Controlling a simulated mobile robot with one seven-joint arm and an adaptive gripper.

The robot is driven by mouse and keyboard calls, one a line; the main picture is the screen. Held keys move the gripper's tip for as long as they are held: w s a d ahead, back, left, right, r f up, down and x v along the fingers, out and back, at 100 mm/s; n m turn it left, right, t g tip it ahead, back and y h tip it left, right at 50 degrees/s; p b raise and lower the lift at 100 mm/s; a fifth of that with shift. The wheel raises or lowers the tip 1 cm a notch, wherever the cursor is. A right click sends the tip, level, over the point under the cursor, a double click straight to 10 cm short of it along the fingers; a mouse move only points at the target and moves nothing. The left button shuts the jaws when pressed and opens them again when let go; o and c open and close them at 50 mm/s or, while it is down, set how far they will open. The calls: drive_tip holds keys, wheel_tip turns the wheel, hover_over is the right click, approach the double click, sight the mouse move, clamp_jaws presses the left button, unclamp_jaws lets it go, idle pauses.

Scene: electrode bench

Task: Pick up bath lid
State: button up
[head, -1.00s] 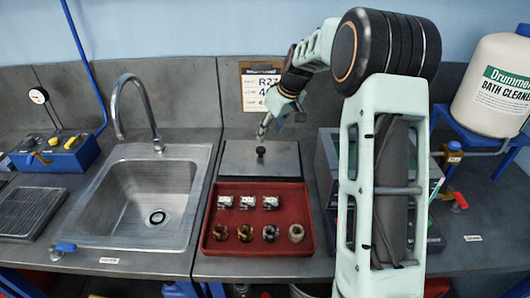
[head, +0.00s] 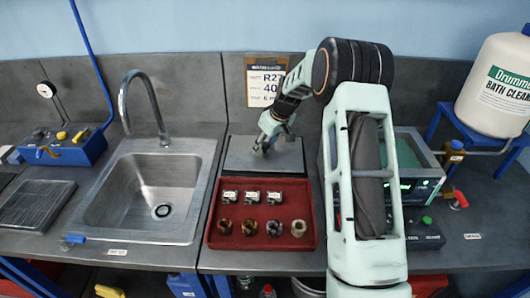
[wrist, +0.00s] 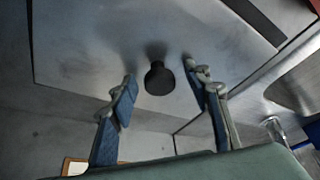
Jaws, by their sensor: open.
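The bath lid (head: 240,157) is a flat grey metal plate on the bench, behind the red tray. Its dark round knob (wrist: 159,79) shows in the wrist view, between the fingers and a little beyond their tips. The knob is mostly hidden by my gripper in the head view. My gripper (head: 266,145) is above the lid, pointing down at the knob. In the wrist view my gripper (wrist: 160,84) is open, one finger on each side of the knob, with gaps to both. It holds nothing.
The red tray (head: 211,236) with small blocks and several rings lies in front of the lid. A sink (head: 150,200) with a tall faucet (head: 127,95) is to the left. An instrument box (head: 418,170) stands close on the right, partly behind my arm. A placard (head: 266,85) is on the back wall.

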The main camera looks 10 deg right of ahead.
drive_tip(key=shift+c, duration=0.3)
clamp_jaws()
drive_tip(key=shift+r, duration=0.1)
wheel_tip(320, 180, up, 9)
drive_tip(key=shift+w+r+b, duration=0.1)
drive_tip(key=shift+r+b, duration=0.05)
drive_tip(key=shift+b, duration=0.45)
wheel_tip(320, 180, up, 4)
drive_tip(key=p, duration=0.2)
hover_over(265, 144)
drive_tip(key=shift+r, duration=0.15)
